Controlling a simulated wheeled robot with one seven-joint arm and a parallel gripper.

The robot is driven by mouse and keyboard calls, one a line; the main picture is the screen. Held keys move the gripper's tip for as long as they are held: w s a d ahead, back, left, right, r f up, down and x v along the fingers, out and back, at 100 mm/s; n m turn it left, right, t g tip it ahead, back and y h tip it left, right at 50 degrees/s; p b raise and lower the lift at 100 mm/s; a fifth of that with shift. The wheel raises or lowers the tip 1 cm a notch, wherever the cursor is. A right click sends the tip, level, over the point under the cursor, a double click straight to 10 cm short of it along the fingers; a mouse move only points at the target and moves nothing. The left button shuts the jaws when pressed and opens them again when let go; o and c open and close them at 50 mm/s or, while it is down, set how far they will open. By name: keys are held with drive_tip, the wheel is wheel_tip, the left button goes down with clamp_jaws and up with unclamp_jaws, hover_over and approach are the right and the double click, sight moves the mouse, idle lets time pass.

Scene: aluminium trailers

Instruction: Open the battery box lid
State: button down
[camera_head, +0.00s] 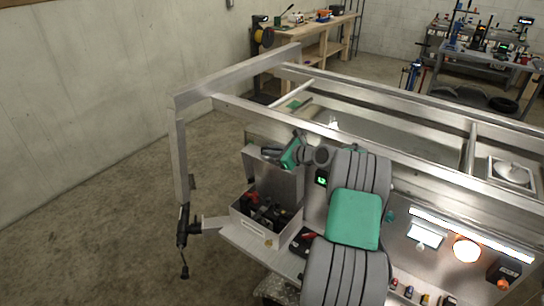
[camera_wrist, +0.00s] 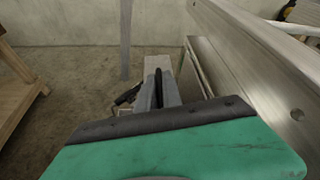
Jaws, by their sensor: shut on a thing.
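The battery box (camera_head: 251,224) is a grey metal box on the trailer's front left corner. Its lid (camera_head: 281,184) stands raised, roughly upright, along the box's far side, and dark contents with some red show inside. My gripper (camera_head: 273,153) is at the lid's upper edge, shut on it. In the wrist view my gripper's fingers (camera_wrist: 158,92) show narrowly beyond the green housing. The exact grip on the lid is hidden there by the housing and fingers.
An aluminium trailer rail (camera_head: 320,122) runs close behind the lid. A black jack (camera_head: 183,228) stands left of the box. A lit control panel (camera_head: 455,245) is at the right. A wooden workbench (camera_head: 310,40) stands farther back. The floor at left is clear.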

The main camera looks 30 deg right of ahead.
drive_tip(key=shift+w+d, duration=0.15)
drive_tip(key=shift+d, duration=0.25)
drive_tip(key=c, duration=1.8)
unclamp_jaws()
drive_tip(key=shift+d, duration=0.1)
drive_tip(key=b+v, duration=0.1)
drive_tip(key=v, duration=0.7)
drive_tip(key=shift+b, duration=0.4)
drive_tip(key=shift+w, duration=0.1)
